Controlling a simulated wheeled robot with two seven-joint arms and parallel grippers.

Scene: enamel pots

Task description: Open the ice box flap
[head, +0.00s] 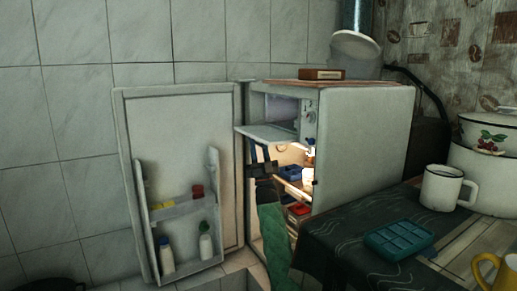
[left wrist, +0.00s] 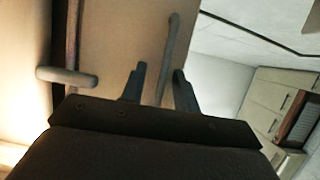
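The small white fridge (head: 360,135) stands open. Its ice box flap (head: 272,133) is swung down to about level, sticking out in front of the ice box compartment (head: 284,112), whose inside shows. My left gripper (head: 262,152) is just below the flap, with blue fingers pointing up; contact cannot be told from here. In the left wrist view, my left gripper's fingers (left wrist: 157,78) are apart in front of a tan panel, likely the flap's underside. A thin bar (left wrist: 168,45) shows between and beyond them; they do not look closed on it. My right gripper is not in view.
The fridge door (head: 185,140) stands wide open at left, with bottles (head: 205,243) in its shelf. Lit shelves (head: 292,187) hold items close to my left arm. A table at right carries a teal ice tray (head: 399,239), a white mug (head: 441,188) and enamel pots (head: 489,150).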

